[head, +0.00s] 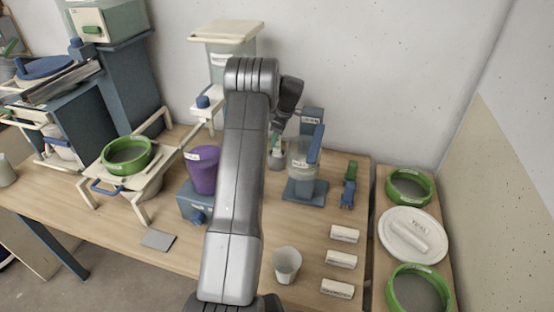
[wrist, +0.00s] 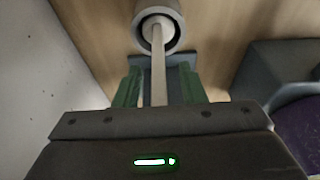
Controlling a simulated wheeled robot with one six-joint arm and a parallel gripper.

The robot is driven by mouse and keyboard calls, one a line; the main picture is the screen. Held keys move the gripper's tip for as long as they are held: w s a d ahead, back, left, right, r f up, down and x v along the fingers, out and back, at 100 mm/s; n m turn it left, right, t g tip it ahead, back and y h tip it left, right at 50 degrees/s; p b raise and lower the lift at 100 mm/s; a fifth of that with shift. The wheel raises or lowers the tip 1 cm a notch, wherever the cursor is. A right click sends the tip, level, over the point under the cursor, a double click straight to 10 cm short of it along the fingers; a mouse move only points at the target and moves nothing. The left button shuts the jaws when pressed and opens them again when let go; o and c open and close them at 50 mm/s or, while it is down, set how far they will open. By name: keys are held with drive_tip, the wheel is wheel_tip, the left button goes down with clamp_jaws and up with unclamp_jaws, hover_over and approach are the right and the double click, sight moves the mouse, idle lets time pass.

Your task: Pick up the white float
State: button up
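In the wrist view, a thin off-white stem (wrist: 158,70), seemingly the white float, stands up out of a round grey cylinder (wrist: 141,38). Its lower part is hidden inside the dark mouth. My gripper (wrist: 159,90) has its two green fingers on either side of the stem. Gaps show between stem and fingers, so it is open and not touching the stem. In the head view my gripper (head: 277,141) points down over the small grey cylinder (head: 276,161) at the back of the table, left of the blue stand. The stem is too small to make out there.
A clear jug on a blue stand (head: 304,190) is close on the right. A purple bucket (head: 203,172) is to the left. Green-rimmed sieves and a white plate (head: 398,247) occupy the right shelf.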

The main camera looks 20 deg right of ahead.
clamp_jaws()
